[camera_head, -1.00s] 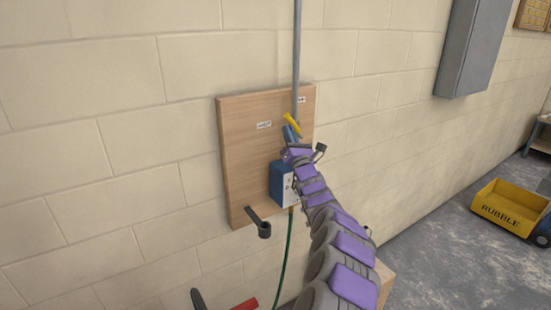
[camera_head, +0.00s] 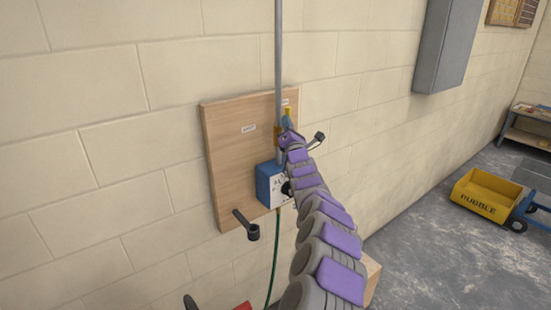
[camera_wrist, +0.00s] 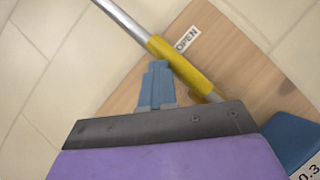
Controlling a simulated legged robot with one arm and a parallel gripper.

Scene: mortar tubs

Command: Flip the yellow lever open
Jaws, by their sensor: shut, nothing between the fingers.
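The yellow lever (camera_head: 288,112) is partly hidden behind my gripper in the head view, and its visible end stands upright. In the wrist view the lever (camera_wrist: 183,66) lies lengthwise along the grey pipe, beside the OPEN label (camera_wrist: 187,38). My gripper (camera_wrist: 158,66) has its blue fingers shut and empty. The fingertips are right beside the lever; I cannot tell whether they touch it. In the head view my gripper (camera_head: 286,122) is in front of the wooden board (camera_head: 230,155).
A blue box (camera_head: 268,184) with a white front is below the lever. A dark crank handle (camera_head: 247,226) sticks out at the board's lower edge. A grey cabinet (camera_head: 444,45) hangs on the wall to the right. A yellow RUBBLE cart (camera_head: 484,195) stands on the floor at right.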

